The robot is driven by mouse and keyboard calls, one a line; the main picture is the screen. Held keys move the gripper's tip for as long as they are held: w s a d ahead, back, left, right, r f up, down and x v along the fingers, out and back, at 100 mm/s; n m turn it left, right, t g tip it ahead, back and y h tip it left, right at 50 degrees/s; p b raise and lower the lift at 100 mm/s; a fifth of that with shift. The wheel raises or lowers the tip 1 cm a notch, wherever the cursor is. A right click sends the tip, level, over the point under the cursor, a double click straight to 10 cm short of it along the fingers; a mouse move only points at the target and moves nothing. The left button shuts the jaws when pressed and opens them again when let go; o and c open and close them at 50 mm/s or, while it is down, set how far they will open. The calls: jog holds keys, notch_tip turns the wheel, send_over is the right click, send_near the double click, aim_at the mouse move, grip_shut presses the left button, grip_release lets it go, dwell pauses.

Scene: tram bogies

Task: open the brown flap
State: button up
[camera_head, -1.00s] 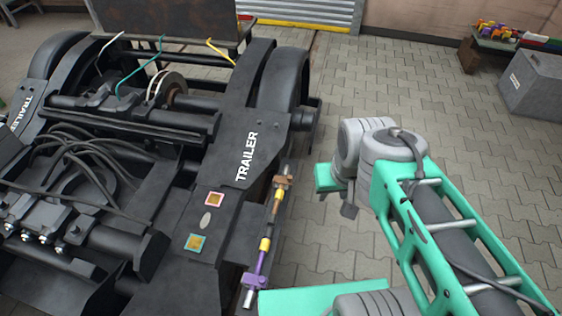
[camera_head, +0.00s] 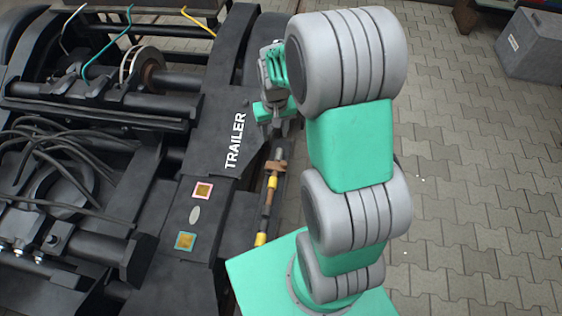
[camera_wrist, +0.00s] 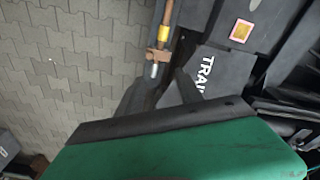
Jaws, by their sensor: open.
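A small brown piece (camera_head: 275,166) sits on a thin rod along the right side of the black bogie frame; it also shows in the wrist view (camera_wrist: 157,57), upper middle. It is the only brown part near my gripper, but I cannot tell for sure that it is the flap, or whether it is open or shut. My gripper (camera_head: 275,122) is open, over the bogie's right edge, beyond the brown piece and apart from it. Its fingertips are too small to make out clearly in the head view. The green gripper body (camera_wrist: 180,150) fills the bottom of the wrist view.
The black bogie beam marked TRAILER (camera_head: 234,142) lies left of my gripper. It carries a pink-edged plate (camera_head: 203,190) and a teal-edged plate (camera_head: 186,241). Cables (camera_head: 60,150) lie further left. A grey box (camera_head: 532,45) stands far right. The paved floor (camera_head: 470,180) is clear.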

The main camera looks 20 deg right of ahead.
jog(key=g, duration=0.1)
send_near(283, 163)
jog(key=shift+w+d+f+m+b, duration=0.1)
jog(key=shift+w+f+m+b, duration=0.05)
jog(key=shift+m+b, duration=0.15)
notch_tip(283, 163, down, 8)
jog(key=shift+f, duration=0.15)
jog(key=shift+c, duration=0.2)
grip_shut()
dwell(0.7)
